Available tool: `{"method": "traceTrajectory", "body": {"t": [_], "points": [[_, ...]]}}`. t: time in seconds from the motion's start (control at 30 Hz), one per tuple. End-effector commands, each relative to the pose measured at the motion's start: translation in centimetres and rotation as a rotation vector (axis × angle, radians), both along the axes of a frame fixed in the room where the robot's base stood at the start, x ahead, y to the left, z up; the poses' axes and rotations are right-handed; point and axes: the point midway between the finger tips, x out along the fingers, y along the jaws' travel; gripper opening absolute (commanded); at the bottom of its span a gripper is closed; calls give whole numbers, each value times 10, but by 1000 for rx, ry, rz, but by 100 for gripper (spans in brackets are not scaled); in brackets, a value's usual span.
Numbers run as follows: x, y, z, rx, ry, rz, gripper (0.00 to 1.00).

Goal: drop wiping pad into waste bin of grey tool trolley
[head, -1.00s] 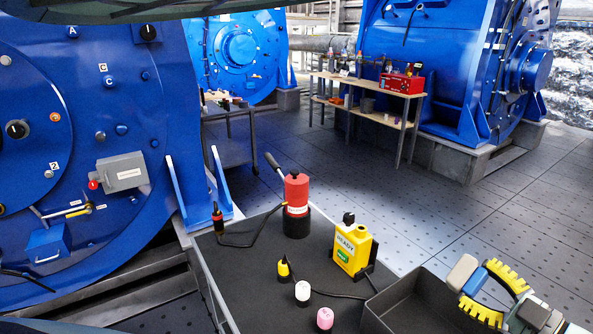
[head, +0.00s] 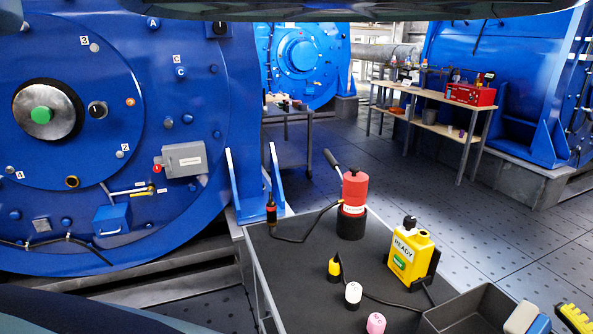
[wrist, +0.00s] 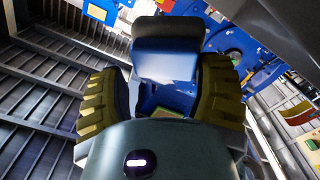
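The wiping pad (head: 521,317) shows as a pale block with a blue part at the lower right of the head view. In the wrist view the pad (wrist: 168,62) is a grey-blue block with a dark end. My gripper (wrist: 165,72) has its two ribbed yellow fingers against the pad's sides. One yellow finger also shows at the head view's right edge. The grey tool trolley (head: 292,268) has a dark top. A dark open box (head: 455,316), apparently the waste bin, sits at its right front. The pad overlaps the box's right side in the picture; its height above it is unclear.
On the trolley stand a red cylinder (head: 354,192), a yellow bottle (head: 410,258) in a dark holder, and small yellow, white and pink capped items. A cable crosses the top. A large blue motor (head: 90,120) stands left; a wooden bench (head: 430,97) stands behind.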

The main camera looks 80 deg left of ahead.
Motion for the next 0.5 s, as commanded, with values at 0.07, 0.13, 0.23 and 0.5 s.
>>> {"method": "traceTrajectory", "body": {"t": [0.07,0.13,0.23,0.5], "points": [[0,0,0,0,0,0,75],[0,0,0,0,0,0,82],[0,0,0,0,0,0,92],[0,-1,0,-1,1,-1,93]]}}
